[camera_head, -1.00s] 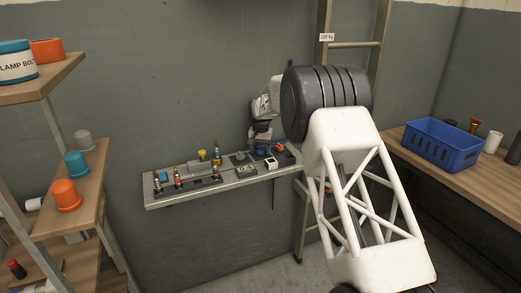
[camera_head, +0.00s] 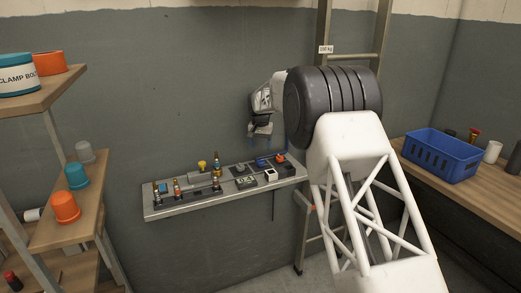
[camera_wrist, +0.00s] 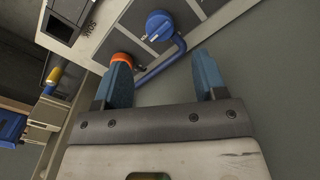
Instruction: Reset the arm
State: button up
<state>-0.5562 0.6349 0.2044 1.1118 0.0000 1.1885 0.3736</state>
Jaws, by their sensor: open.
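My arm reaches from the lower right toward the wall shelf. My gripper (camera_head: 261,139) hangs above the right end of the shelf (camera_head: 160,211), apart from it. In the wrist view, the two blue fingers of my gripper (camera_wrist: 162,68) are spread with nothing held between them. Beyond them lie a blue round part with a bent blue rod (camera_wrist: 160,25) and an orange part (camera_wrist: 122,59), partly hidden by the left finger. In the head view, the blue part (camera_head: 263,162) and the orange part (camera_head: 280,158) sit at the shelf's right end.
A ladder (camera_head: 321,100) leans behind my arm. A blue basket (camera_head: 440,158) stands on the right bench. Wooden shelves with cups (camera_head: 65,207) are at left. The wall above the shelf is clear.

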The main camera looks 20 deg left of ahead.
dwell(0.5)
jog(key=s+d+r, duration=0.4)
jog(key=d+r, duration=0.3)
jog(key=d, duration=0.3)
jog(key=s+d+r, duration=0.4)
jog(key=d+r, duration=0.2)
jog(key=d, duration=0.4)
jog(key=s+d+r+m+t, duration=0.1)
jog(key=s+d+r, duration=0.3)
jog(key=s+d, duration=0.45)
jog(key=s+d+r, duration=0.3)
jog(key=s+d, duration=0.4)
jog(key=d, duration=0.3)
jog(key=s+d+t, duration=0.1)
jog(key=s+d, duration=0.5)
jog(key=s, duration=0.3)
jog(key=s+d, duration=0.6)
jog(key=s, duration=0.3)
jog(key=s+d+f, duration=0.3)
jog(key=s+f, duration=0.1)
jog(key=s, duration=0.6)
jog(key=s+d+f+m, duration=0.1)
jog(key=s+d+f, duration=0.3)
jog(key=s, duration=0.7)
jog(key=shift+f+t, duration=0.15)
jog(key=shift+t, duration=0.15)
